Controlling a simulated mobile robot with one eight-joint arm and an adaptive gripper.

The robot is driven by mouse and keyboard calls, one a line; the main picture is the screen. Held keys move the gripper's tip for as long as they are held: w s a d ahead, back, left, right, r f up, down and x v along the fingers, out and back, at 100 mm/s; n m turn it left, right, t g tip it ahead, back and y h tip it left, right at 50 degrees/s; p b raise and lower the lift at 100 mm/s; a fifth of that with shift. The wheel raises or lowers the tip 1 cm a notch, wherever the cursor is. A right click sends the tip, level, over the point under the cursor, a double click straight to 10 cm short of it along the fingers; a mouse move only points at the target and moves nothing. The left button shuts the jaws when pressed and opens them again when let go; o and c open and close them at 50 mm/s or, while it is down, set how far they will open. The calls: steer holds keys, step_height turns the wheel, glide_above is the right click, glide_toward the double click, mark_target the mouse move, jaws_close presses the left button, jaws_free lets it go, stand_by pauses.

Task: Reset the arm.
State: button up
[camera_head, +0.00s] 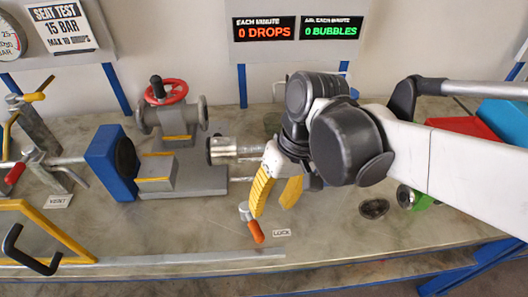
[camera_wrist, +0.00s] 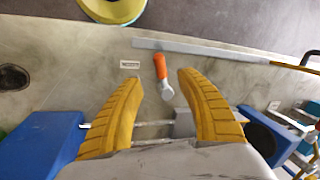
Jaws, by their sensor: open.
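My gripper (camera_head: 277,192) has two yellow ribbed fingers, set apart with nothing between them, over the bench. In the wrist view my gripper (camera_wrist: 158,78) shows both fingers spread. A small lever with an orange handle (camera_head: 256,232) stands just below the fingertips in the head view, next to the LOCK label (camera_head: 282,233). The wrist view shows the orange handle (camera_wrist: 160,66) beyond and between the fingertips. I cannot tell from the pictures whether a finger touches it. My arm reaches in from the right and hides part of the bench behind it.
A valve with a red handwheel (camera_head: 166,92) stands at the back left beside a blue block (camera_head: 112,162). A yellow frame with a black handle (camera_head: 34,250) is front left. A red bin (camera_head: 462,127) and blue bin (camera_head: 503,113) are at right. The front middle bench is mostly clear.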

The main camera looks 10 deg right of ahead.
stand_by(0.3)
steer(key=w+d+r+m+t+h, duration=0.1)
steer(key=d+t, duration=0.3)
steer(key=d, duration=0.2)
steer(key=w+d+r+m+t+h, duration=0.1)
steer(key=w+d+m+t, duration=0.1)
steer(key=d+t, duration=0.2)
steer(key=d, duration=0.3)
steer(key=shift+r+h, duration=0.4)
stand_by(1.7)
